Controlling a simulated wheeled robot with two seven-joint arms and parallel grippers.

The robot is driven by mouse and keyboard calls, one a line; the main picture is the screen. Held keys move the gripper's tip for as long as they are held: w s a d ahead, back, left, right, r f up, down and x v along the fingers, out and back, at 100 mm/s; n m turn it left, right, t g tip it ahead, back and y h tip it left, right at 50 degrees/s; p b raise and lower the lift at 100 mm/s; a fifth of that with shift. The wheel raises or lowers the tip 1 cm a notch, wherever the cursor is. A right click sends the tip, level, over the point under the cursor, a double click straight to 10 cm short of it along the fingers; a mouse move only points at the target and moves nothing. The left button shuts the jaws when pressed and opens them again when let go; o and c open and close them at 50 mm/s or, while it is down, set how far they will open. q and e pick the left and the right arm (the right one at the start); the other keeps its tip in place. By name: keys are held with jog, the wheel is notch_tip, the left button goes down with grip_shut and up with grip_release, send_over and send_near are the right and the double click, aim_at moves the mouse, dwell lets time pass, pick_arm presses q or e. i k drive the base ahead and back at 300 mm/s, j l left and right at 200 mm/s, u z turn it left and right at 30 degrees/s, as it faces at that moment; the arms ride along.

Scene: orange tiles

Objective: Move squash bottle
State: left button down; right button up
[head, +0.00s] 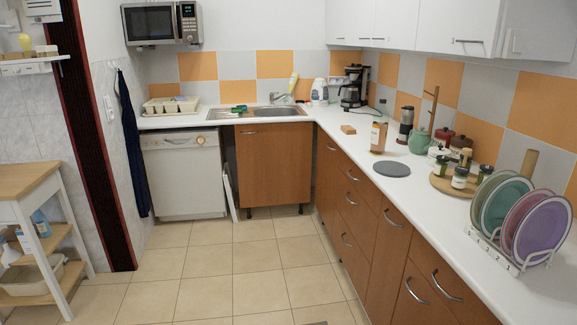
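An orange-brown bottle (378,138) with a pale label stands upright on the white worktop at the right; it looks like the squash bottle, though its label is too small to read. It stands just behind a dark grey round mat (392,169), apart from it. A slim yellow-green bottle (293,83) stands behind the sink. Neither of my grippers shows in the head view.
A wooden block (348,130), teal teapot (419,141), dark grinder (405,125), round wooden tray (440,184) with jars and plate rack (510,256) share the worktop (340,152). A wooden trolley (35,180) stands left. The tiled floor (235,265) is clear.

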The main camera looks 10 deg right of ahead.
aim_at(380, 118)
jog(key=i+j+z, duration=0.15)
jog(key=i+z, duration=0.35)
jog(key=i+j+z, duration=0.3)
jog(key=z, duration=0.15)
jog(key=i+j+z, duration=0.35)
jog(key=z, duration=0.15)
jog(key=i+j+z, duration=0.25)
jog(key=j+z, duration=0.2)
jog(key=j, duration=0.2)
jog(key=i+j+z, duration=0.15)
jog(key=j+z, duration=0.25)
jog(key=j, duration=0.3)
jog(key=j+z, duration=0.45)
jog(key=j, duration=0.3)
